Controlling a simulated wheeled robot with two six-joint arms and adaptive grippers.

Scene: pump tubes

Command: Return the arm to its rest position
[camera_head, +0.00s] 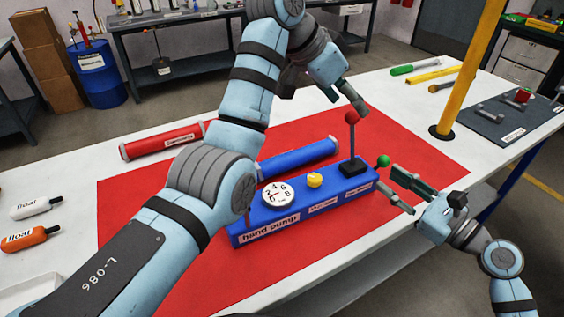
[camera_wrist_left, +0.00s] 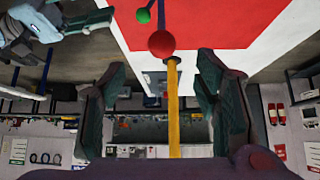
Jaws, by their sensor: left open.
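The blue hand pump (camera_head: 300,212) lies on the red mat (camera_head: 420,143), with a dial, a yellow knob, a red-topped lever (camera_head: 351,140) and a green ball (camera_head: 383,161) at its right end. My left gripper (camera_head: 343,98) is open and empty, raised just above the lever's red ball; its spread fingers also show in the left wrist view (camera_wrist_left: 162,68), with the red ball (camera_wrist_left: 161,43) beyond them. My right gripper (camera_head: 406,193) has its fingers apart, beside the pump's right end near the green ball, with nothing visible between them. My left arm hides part of the pump's back.
A red tube (camera_head: 160,140) and a blue tube (camera_head: 300,156) lie behind the pump. A yellow post (camera_head: 468,80) stands at the right by a dark tray (camera_head: 505,118). Two floats (camera_head: 35,207) lie at the left. The mat's right side is clear.

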